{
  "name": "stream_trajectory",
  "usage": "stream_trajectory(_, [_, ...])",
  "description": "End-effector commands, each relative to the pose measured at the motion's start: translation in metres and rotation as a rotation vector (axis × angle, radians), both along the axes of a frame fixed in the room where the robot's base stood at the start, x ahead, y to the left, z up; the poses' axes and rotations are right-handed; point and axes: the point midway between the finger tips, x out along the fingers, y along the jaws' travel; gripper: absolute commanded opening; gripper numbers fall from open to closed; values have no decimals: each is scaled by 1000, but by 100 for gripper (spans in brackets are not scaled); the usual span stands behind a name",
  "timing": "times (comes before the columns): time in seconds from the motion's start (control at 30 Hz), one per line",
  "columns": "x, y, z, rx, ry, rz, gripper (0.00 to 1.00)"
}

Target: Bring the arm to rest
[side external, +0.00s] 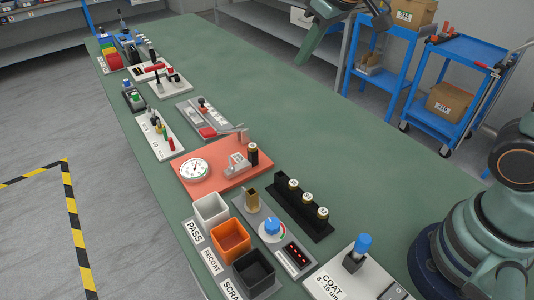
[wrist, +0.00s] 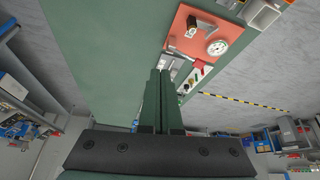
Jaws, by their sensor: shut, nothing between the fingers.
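My gripper (side external: 304,55) shows at the top of the side view, raised above the far edge of the green bench (side external: 300,110). In the wrist view its two fingers (wrist: 160,74) lie together, shut with nothing between them. No object touches the gripper. The part of my arm between the base and the gripper is out of frame in the side view.
A red plate with a dial gauge (side external: 195,170) stands mid-bench. Nearer are a white bin (side external: 211,210), an orange bin (side external: 230,240), a black bin (side external: 254,270) and a black rack (side external: 303,204). The bench's right side is clear. Blue carts (side external: 462,95) stand behind.

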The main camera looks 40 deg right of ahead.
Motion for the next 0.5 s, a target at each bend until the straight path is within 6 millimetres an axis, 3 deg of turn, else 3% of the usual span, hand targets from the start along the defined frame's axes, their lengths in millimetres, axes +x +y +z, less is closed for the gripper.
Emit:
stream_trajectory(0.1, [-36,-23,3,9,-17,-58,0])
stream_trajectory(0.3, [-89,-50,-9,20,-31,-143,0])
stream_trajectory(0.5, [-117,-62,-22,26,-37,-192,0])
